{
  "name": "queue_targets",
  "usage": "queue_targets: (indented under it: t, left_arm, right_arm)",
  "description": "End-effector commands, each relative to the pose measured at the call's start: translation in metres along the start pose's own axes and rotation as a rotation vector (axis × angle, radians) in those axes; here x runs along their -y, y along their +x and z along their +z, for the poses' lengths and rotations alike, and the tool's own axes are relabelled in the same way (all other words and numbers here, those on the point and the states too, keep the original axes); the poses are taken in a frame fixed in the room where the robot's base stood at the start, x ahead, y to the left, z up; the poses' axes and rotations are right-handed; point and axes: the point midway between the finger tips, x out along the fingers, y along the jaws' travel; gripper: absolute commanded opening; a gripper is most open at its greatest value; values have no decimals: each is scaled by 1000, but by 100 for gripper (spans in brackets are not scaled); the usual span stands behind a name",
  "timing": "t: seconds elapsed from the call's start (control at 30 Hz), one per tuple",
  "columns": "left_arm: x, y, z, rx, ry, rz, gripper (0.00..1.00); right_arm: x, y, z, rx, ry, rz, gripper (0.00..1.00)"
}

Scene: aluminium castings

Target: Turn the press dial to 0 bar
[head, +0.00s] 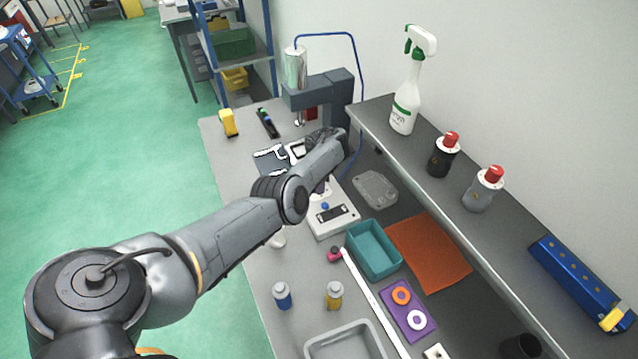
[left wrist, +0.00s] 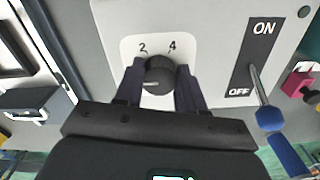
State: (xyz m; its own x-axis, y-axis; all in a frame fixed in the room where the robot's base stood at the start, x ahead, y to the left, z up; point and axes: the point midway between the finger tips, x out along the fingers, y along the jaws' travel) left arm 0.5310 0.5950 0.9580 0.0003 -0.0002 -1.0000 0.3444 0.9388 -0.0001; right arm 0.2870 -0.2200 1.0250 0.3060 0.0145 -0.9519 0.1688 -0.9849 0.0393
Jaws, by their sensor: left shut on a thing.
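The press dial (left wrist: 160,72) is a round dark knob on a white scale plate (left wrist: 130,48) in the left wrist view. The numbers 2 and 4 show above it; the rest of the scale is hidden. Its pale pointer mark points left, below the 2. My left gripper (left wrist: 160,88) is shut on the dial, one dark finger on each side. In the head view, the light control box (head: 346,222) stands under my left wrist, which hides the dial. The press (head: 320,92) with its metal cylinder stands behind. My right gripper is not in view.
Beside the dial is an ON/OFF plate (left wrist: 249,58) with a blue-tipped lever (left wrist: 269,118), tilted toward OFF. A teal tray (head: 372,268), an orange cloth (head: 430,252) and two small bottles lie nearer on the bench. A raised shelf (head: 410,160) runs along the right.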

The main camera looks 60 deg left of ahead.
Motion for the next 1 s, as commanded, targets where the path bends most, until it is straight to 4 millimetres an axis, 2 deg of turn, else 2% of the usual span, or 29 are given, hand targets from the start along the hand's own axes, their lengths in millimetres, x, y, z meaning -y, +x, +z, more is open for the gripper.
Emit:
queue_targets:
  t: [0.03, 0.07, 0.2, 0.47, 0.63, 0.77, 1.0]
  left_arm:
    - [0, 0, -1, -1, -4, 0, 9]
    - [0, 0, -1, -1, -4, 0, 42]
    - [0, 0, -1, -1, -2, 0, 63]
    - [0, 0, 0, 0, -1, 0, 65]
    - [-1, -9, 0, 1, -1, 1, 65]
    - [-1, -26, 1, 1, -1, 3, 65]
    - [-1, -68, 0, 1, -2, 3, 65]
  right_arm:
    - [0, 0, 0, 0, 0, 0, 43]
    - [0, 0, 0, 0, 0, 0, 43]
    - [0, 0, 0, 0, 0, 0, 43]
    - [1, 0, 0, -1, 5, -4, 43]
    - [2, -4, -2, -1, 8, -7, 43]
    - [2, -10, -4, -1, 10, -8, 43]
    - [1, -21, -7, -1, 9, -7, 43]
